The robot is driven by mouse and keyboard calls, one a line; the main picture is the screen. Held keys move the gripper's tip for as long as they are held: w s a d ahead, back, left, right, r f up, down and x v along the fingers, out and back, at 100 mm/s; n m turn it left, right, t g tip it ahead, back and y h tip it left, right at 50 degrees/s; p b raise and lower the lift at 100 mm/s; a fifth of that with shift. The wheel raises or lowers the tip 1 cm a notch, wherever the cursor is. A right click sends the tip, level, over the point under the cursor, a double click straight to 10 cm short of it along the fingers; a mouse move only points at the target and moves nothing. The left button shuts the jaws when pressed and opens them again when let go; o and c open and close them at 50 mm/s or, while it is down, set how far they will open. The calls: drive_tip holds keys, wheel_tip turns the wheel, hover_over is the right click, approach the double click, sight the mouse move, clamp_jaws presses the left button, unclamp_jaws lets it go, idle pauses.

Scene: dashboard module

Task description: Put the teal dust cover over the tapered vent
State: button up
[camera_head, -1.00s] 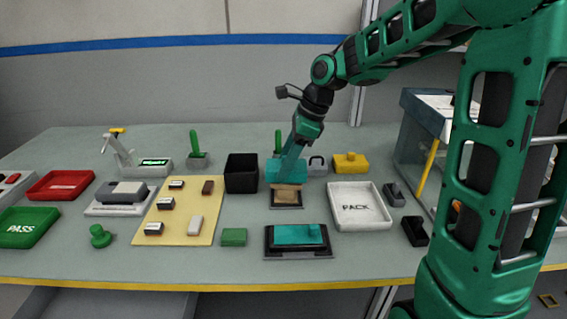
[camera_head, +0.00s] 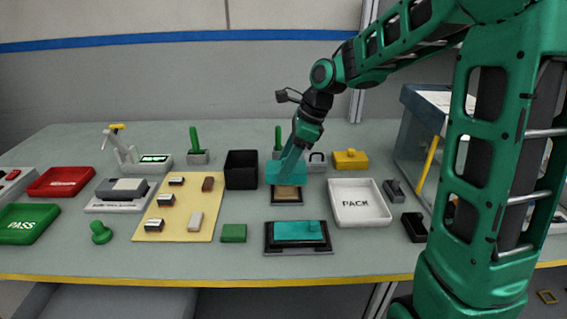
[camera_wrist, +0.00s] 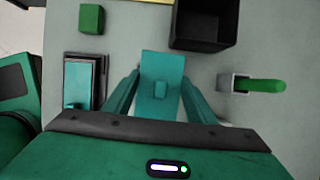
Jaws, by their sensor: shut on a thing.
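The teal dust cover (camera_head: 286,173) is a flat teal piece in my gripper (camera_head: 288,161). In the wrist view the cover (camera_wrist: 160,92) has a small raised knob and sits between my two fingers (camera_wrist: 160,95), which are shut on it. A small brown-topped piece on a dark base (camera_head: 287,194), apparently the tapered vent, lies just below and in front of the cover in the head view. The cover overlaps its back part in the picture; I cannot tell whether they touch. It is hidden in the wrist view.
A similar teal piece on a dark base (camera_head: 298,234) lies in front. A black open box (camera_head: 241,170) stands left, a white PACK tray (camera_head: 358,204) right. A green-handled piece (camera_head: 278,142) and a grey padlock-shaped piece (camera_head: 317,162) stand close behind.

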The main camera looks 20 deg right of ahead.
sight(300, 167)
drive_tip(key=shift+f, duration=0.3)
drive_tip(key=o, duration=1.1)
drive_tip(key=shift+r, duration=0.1)
drive_tip(key=v, duration=1)
drive_tip(key=shift+d+r, duration=0.1)
drive_tip(key=shift+r, duration=0.15)
drive_tip(key=s+d+f+n+h, duration=0.1)
drive_tip(key=s+d+f+n, duration=0.2)
drive_tip(key=s, duration=0.7)
drive_tip(key=s+d+f+n+g+h, duration=0.1)
drive_tip(key=s+d+f+n, duration=0.3)
drive_tip(key=s, duration=0.6)
drive_tip(key=s+d+f+n+h, duration=0.2)
drive_tip(key=s+d+f+n, duration=0.1)
drive_tip(key=s+d+n, duration=0.4)
drive_tip(key=shift+s+f+n+g, duration=0.2)
drive_tip(key=shift+s+n+g, duration=0.2)
drive_tip(key=shift+s+n, duration=0.85)
